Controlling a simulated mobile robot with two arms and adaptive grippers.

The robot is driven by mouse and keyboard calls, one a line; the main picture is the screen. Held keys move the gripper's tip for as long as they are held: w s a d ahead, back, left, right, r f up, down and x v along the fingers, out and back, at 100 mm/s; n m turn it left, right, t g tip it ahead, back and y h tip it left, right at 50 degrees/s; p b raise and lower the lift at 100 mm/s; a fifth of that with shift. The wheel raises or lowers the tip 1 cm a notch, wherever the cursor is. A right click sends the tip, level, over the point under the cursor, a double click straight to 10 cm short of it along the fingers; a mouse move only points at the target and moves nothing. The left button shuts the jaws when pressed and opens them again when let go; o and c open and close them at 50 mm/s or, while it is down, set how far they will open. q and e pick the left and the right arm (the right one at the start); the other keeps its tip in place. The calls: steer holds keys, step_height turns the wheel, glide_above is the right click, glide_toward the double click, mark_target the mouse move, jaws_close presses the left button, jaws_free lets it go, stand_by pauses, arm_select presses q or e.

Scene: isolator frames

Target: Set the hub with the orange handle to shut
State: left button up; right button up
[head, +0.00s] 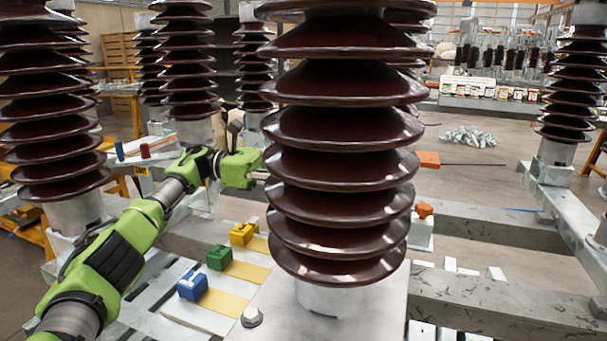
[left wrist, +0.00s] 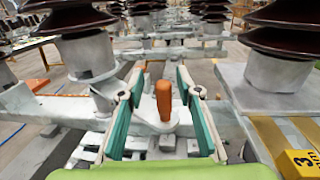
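The orange handle (left wrist: 163,100) stands upright on a grey rounded hub (left wrist: 165,123) in the left wrist view. My left gripper (left wrist: 160,92) is open, with its teal-lined fingers on either side of the handle and a visible gap on each side. In the head view, my left arm comes in from the left and its gripper end is hidden behind the large brown insulator. An orange knob (head: 424,210) on a pale block shows just right of that insulator; I cannot tell for sure whether it is the same handle. My right gripper is not in view.
The ribbed insulator (head: 340,170) stands in the centre foreground. Blue (head: 192,285), green (head: 219,257) and yellow (head: 242,234) blocks sit beside it on the left. An orange block (head: 428,159) with a thin rod lies to the right. Grey beams (head: 500,300) cross the right side.

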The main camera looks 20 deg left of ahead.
arm_select(q)
steer(key=shift+s, duration=0.1)
step_height(320, 180, up, 10)
steer(key=shift+f, duration=0.1)
stand_by(0.5)
stand_by(0.4)
